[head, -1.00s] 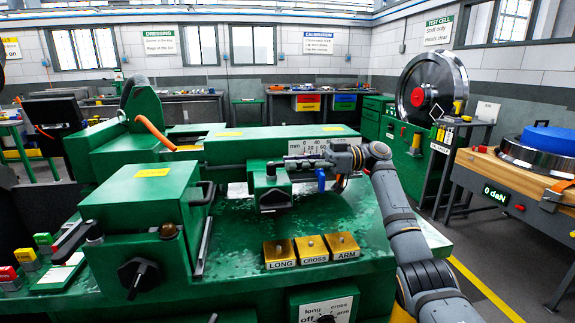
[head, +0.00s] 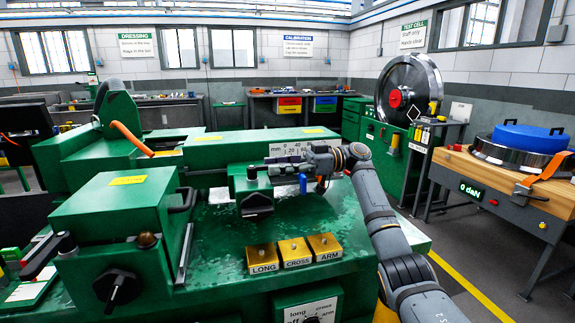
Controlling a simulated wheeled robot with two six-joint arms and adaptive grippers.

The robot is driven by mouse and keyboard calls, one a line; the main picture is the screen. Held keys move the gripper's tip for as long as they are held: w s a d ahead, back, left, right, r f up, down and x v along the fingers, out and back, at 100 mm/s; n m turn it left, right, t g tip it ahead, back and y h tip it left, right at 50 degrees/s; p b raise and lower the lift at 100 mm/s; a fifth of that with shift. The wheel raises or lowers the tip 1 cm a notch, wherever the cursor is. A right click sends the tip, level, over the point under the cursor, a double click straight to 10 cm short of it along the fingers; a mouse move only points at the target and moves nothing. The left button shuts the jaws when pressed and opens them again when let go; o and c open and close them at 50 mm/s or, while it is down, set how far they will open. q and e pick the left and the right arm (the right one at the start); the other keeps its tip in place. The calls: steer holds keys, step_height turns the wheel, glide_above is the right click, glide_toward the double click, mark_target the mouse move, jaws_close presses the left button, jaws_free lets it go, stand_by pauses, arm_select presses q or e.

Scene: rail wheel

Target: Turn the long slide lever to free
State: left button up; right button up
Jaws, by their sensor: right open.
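My right gripper (head: 290,161) is over the green machine (head: 215,215), its fingers pointing left beside the dark clamp block (head: 256,195). It is open, though the gap between its fingers is hard to see. A small blue handle (head: 303,183) hangs just below the gripper; I cannot tell if they touch. I cannot tell whether this handle is the long slide lever, and no "free" mark is readable. A brass block labelled LONG (head: 262,255) stands on the machine front, beside the CROSS (head: 295,249) and ARM (head: 324,244) blocks. My left gripper is not in view.
A black crank (head: 48,255) and a black star knob (head: 116,288) are on the left. A wooden-topped bench (head: 480,172) with a 0 daN display stands to the right, beyond a floor aisle with a yellow line.

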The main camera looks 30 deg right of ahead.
steer(key=v, duration=1.1)
steer(key=shift+d, duration=0.25)
steer(key=shift+s, duration=0.15)
